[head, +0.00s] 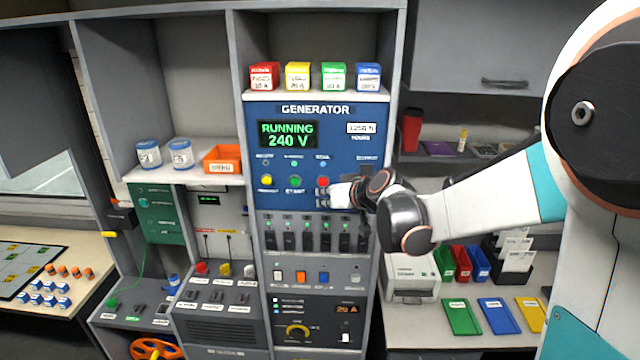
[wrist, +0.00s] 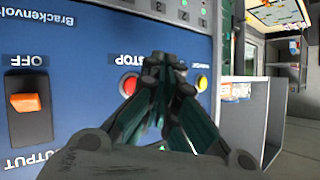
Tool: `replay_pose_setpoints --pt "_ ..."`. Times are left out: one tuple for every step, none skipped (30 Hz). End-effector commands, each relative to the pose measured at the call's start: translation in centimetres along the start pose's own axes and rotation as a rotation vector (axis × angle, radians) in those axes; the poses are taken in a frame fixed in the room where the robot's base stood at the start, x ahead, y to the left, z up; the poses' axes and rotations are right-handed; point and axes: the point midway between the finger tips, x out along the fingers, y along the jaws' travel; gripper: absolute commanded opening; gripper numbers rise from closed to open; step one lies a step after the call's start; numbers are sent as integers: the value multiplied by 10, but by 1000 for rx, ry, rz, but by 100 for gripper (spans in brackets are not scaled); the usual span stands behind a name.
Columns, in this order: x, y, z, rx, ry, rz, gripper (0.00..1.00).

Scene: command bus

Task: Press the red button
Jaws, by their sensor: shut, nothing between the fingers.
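The red button (head: 323,181) is on the right of a row of three buttons on the blue generator panel (head: 345,150). The panel's green display reads "RUNNING 240 V". My gripper (head: 322,196) is shut and empty, just below the red button in the head view. In the wrist view the red button (wrist: 128,85) shows beside the shut fingertips (wrist: 165,62), under the word STOP, partly covered by a finger. I cannot tell whether the fingers touch the panel. The green button (head: 295,181) and the yellow button (head: 266,180) are left of the red one.
An orange OFF switch (wrist: 25,102) sits on the panel in the wrist view. Several dark breakers (head: 307,238) are below my gripper. Coloured boxes (head: 298,77) stand on the ledge above. An orange bin (head: 223,158) is on the shelf at left.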

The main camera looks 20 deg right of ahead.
Motion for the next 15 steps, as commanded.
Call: replay_pose_setpoints --pt "5 3 -1 0 0 0 0" --pt "6 4 -3 0 0 0 0" --pt "8 6 -4 0 0 0 0" --pt "10 7 -6 0 0 0 0" --pt "11 8 -6 0 0 0 0" --pt "12 8 -7 0 0 0 0" --pt "13 9 -8 0 0 0 0" --pt "13 10 -8 0 0 0 0" --pt "14 10 -9 0 0 0 0" --pt "14 10 -9 0 0 0 0" --pt "14 10 -10 0 0 0 0" --pt "14 10 -10 0 0 0 0" --pt "14 10 -10 0 0 0 0" --pt "14 10 -10 0 0 0 0" --pt "14 10 -10 0 0 0 0"
